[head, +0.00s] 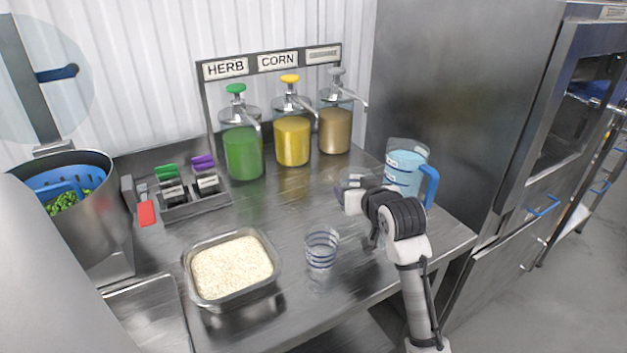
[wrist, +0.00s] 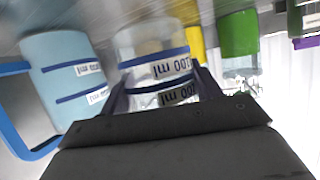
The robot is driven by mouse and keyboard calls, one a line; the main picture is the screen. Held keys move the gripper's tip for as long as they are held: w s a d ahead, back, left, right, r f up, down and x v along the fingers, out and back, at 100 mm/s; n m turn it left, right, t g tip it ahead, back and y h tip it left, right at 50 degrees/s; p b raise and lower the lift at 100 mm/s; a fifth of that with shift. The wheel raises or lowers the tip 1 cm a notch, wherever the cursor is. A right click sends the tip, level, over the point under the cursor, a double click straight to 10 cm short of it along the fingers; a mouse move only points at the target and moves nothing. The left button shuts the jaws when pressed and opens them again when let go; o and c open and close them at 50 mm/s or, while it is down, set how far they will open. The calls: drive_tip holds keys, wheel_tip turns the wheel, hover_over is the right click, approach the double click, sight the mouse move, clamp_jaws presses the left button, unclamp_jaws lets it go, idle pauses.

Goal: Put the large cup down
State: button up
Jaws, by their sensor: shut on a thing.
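A clear cup with blue lines and a ml label, which I take to be the large cup, is held between the fingers of my gripper (wrist: 162,88) in the wrist view (wrist: 150,45). In the head view my gripper (head: 352,198) is over the right part of the steel counter, and the cup (head: 356,178) shows faintly behind it, partly hidden. I cannot tell whether its base touches the counter. Another clear cup with blue rings (head: 321,248) stands upright on the counter, left of and nearer than my gripper.
A blue-handled pitcher (head: 406,168) stands close to the right of the held cup. Herb (head: 243,150), corn (head: 292,140) and brown (head: 335,130) dispensers stand behind. A rice tray (head: 275,268) is at front left. A caddy (head: 195,203) sits farther left.

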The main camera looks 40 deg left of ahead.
drive_tip(key=w+a+p, duration=0.2)
drive_tip(key=a, duration=0.3)
drive_tip(key=w+a+p, duration=0.2)
drive_tip(key=a, duration=0.4)
drive_tip(key=w+a+p, duration=0.2)
drive_tip(key=w+a, duration=0.1)
drive_tip(key=a, duration=0.2)
drive_tip(key=shift+a, duration=0.4)
wheel_tip(320, 180, down, 3)
drive_tip(key=shift+f+p, duration=0.1)
drive_tip(key=shift+p, duration=0.85)
drive_tip(key=shift+f, duration=0.2)
drive_tip(key=shift+f, duration=0.1)
drive_tip(key=shift+f, duration=0.15)
drive_tip(key=o, duration=1)
drive_tip(key=shift+o, duration=0.2)
